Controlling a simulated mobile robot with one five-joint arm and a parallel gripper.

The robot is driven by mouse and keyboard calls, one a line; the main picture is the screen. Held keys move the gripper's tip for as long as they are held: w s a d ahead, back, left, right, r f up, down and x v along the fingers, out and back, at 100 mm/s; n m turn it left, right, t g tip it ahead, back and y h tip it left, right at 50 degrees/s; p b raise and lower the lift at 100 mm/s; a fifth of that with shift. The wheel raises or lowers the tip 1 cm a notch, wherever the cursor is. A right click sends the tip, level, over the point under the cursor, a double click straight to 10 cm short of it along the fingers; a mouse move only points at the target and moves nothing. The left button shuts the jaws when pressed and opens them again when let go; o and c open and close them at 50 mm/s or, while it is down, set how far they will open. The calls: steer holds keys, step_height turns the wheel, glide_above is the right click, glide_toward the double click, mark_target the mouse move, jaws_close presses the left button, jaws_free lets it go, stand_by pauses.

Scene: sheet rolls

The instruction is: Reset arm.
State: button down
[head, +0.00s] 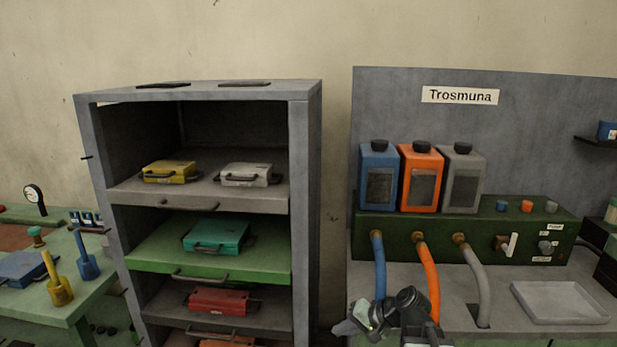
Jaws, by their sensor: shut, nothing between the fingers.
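My gripper (358,322) shows at the bottom of the head view, in front of the grey bench of the Trosmuna station. It points to the left. Its fingers are shut with nothing between them. It is in front of the lower ends of the blue hose (379,265) and the orange hose (429,280) and hides parts of them. I cannot tell whether it touches either hose.
A grey shelf rack (305,200) with handled cases stands left of my gripper. Blue, orange and grey canisters sit on a green unit (400,228). A shallow tray (560,302) lies to the right. A green table (75,305) is at far left.

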steer(key=s+a+f+n+g+h, duration=0.2)
steer(key=s+f+n+h, duration=0.15)
steer(key=f, duration=0.25)
steer(key=s+d+f+g+h, duration=0.2)
steer(key=s+d+h, duration=0.25)
steer(key=d, duration=0.35)
step_height(320, 180, up, 12)
steer(key=s+d+p, duration=0.1)
steer(key=p, duration=1)
steer(key=shift+d+p, duration=0.15)
steer(key=shift+p, duration=0.25)
